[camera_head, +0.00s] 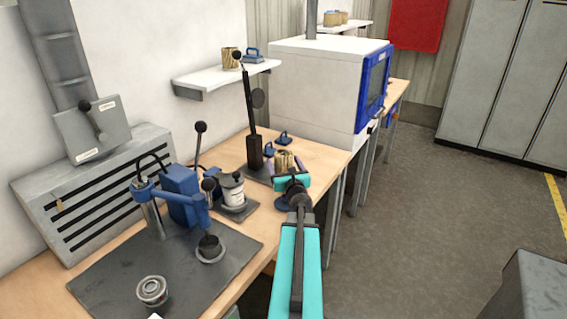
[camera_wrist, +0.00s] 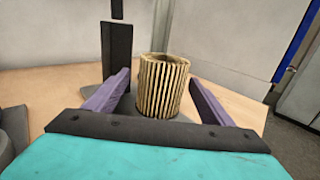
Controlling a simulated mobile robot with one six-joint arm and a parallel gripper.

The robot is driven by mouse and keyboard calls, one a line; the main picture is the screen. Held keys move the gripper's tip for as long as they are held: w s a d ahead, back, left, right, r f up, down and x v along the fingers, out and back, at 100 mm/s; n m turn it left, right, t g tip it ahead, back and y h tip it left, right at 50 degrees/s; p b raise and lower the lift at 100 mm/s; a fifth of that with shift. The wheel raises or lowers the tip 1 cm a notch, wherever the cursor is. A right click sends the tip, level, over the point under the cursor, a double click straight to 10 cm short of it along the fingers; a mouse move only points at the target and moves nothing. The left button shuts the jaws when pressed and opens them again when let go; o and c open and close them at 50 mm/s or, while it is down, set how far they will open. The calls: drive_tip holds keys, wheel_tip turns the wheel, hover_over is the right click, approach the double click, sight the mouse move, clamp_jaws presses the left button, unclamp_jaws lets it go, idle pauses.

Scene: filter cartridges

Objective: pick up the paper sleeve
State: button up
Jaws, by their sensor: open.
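The paper sleeve (camera_wrist: 162,86) is a tan, pleated, hollow cylinder. It stands upright on a dark base plate on the wooden bench. In the head view it (camera_head: 285,161) shows just beyond my gripper, partly hidden by it. My gripper (camera_wrist: 160,95) is open, with its purple fingers on either side of the sleeve and visible gaps on both sides. In the head view my gripper (camera_head: 288,170) is over the bench near its right edge.
A dark upright post (camera_head: 254,150) with a lever stands left of the sleeve. Small blue parts (camera_head: 284,138) lie behind it. A blue press (camera_head: 180,195) and a white canister (camera_head: 233,190) stand to the left. A white cabinet (camera_head: 315,90) is behind.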

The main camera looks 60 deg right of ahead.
drive_tip(key=shift+r+p+x, duration=0.1)
drive_tip(key=shift+p+x, duration=0.35)
drive_tip(key=shift+x, duration=0.35)
drive_tip(key=shift+r+p+x, duration=0.15)
drive_tip(key=shift+p+x, duration=0.25)
drive_tip(key=shift+x, duration=1.4)
drive_tip(key=shift+s+d+f, duration=0.1)
drive_tip(key=c, duration=1.1)
